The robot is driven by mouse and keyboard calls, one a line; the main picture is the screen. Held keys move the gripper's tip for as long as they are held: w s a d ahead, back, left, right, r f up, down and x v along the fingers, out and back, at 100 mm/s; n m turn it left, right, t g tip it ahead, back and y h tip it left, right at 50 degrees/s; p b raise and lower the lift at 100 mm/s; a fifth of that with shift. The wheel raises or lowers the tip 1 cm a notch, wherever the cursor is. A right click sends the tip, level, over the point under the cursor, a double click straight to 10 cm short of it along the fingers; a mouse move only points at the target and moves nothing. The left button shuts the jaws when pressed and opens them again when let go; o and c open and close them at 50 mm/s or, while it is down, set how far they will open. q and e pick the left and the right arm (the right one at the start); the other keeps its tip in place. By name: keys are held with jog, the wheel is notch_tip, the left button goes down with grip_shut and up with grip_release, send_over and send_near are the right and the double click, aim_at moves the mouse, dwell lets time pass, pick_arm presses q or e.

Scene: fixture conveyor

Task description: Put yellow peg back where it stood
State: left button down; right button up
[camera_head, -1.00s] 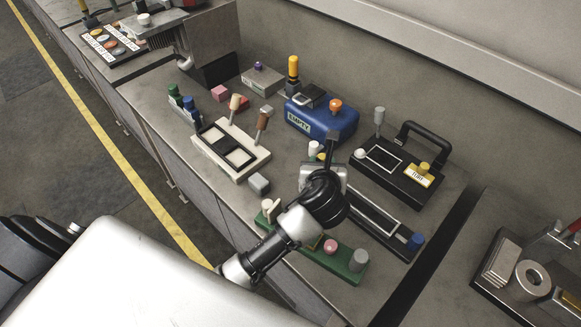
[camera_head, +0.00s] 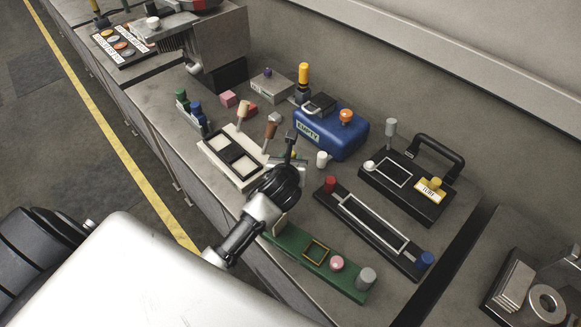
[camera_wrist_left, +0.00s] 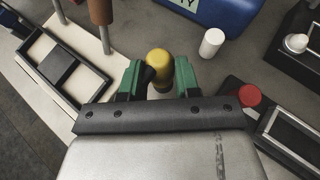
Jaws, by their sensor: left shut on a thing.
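My left gripper (camera_wrist_left: 159,80) is shut on the yellow peg (camera_wrist_left: 158,62), whose rounded top shows between the green fingertips in the left wrist view. In the head view my left gripper (camera_head: 288,160) is above the bench, between the cream fixture and the black fixture with the red knob. The peg is hidden or too small to tell there. The peg's lower end is hidden in the wrist view, so I cannot tell whether it touches the bench. My right gripper is not in view.
A cream fixture (camera_head: 213,151) with brown-handled pegs lies left of the gripper. A white cylinder (camera_head: 322,159) and blue EMPTY box (camera_head: 358,142) stand behind. A black fixture (camera_head: 373,246) with red (camera_head: 330,184) and blue knobs lies right. A green board (camera_head: 347,287) lies in front.

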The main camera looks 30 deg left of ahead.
pick_arm(q)
notch_tip(320, 180, down, 3)
jog(key=shift+r, duration=0.2)
jog(key=shift+f, duration=0.35)
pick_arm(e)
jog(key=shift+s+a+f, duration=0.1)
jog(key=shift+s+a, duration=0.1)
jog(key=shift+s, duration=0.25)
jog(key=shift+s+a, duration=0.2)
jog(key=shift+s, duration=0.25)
pick_arm(q)
jog(key=c, duration=0.8)
grip_release()
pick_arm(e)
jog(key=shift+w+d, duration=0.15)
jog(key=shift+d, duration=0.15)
